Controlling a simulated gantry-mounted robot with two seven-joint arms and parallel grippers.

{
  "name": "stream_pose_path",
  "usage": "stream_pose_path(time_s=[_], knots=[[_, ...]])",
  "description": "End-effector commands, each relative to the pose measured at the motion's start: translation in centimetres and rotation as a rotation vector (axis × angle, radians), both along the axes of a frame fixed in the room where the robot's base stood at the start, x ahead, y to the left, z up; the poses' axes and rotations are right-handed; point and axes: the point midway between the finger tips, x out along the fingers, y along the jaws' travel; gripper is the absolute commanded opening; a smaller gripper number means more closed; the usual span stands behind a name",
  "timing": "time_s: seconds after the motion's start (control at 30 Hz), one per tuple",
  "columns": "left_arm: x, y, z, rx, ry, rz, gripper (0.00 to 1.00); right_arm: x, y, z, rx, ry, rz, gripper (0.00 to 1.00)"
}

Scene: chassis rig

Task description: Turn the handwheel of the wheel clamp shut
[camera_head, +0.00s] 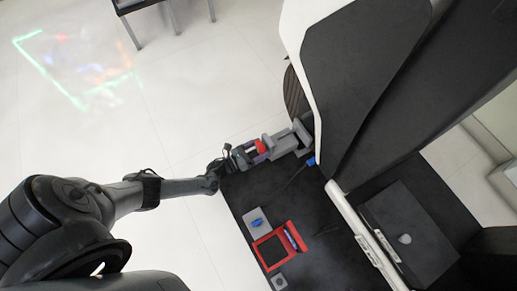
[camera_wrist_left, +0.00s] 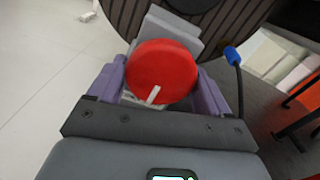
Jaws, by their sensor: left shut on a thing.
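The wheel clamp (camera_head: 283,143) is a grey device at the far left corner of the black work surface. Its red handwheel (camera_head: 261,146) faces my left arm. In the left wrist view the handwheel (camera_wrist_left: 160,70) is a round red disc with a white pointer mark near its lower edge. The grey clamp body (camera_wrist_left: 168,27) shows behind it. My left gripper (camera_head: 255,149) is shut on the handwheel, with a purple finger on either side of the disc. The clamp's jaws are mostly hidden behind the wheel in the wrist view. My right gripper is not in view.
A red-framed tray (camera_head: 256,246), a grey plate with a blue knob (camera_head: 257,223) and a small grey block (camera_head: 279,282) lie nearer on the black surface. A dark cable with a blue end (camera_wrist_left: 232,56) stands right of the clamp. Pale floor lies left.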

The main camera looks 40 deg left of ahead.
Motion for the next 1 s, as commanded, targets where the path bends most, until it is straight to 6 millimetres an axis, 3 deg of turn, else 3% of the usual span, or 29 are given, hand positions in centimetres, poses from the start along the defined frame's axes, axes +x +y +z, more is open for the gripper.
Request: stream_pose_path(time_s=[0.3,0.33,0.47,0.77,1.0], knots=[[0.0,0.0,0.1,0.005,-0.004,0.0,0.48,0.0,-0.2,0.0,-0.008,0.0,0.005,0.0],[0.0,0.0,0.1,0.005,-0.004,0.0,0.8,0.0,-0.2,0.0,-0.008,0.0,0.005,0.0],[0.0,0.0,0.0,0.004,-0.002,0.0,1.0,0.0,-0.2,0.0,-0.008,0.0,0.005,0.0],[-0.1,0.1,0.0,0.004,-0.001,0.0,1.0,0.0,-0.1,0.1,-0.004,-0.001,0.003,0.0],[-2.1,0.7,0.2,0.004,0.001,0.001,1.0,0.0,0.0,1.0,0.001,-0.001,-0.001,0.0]])
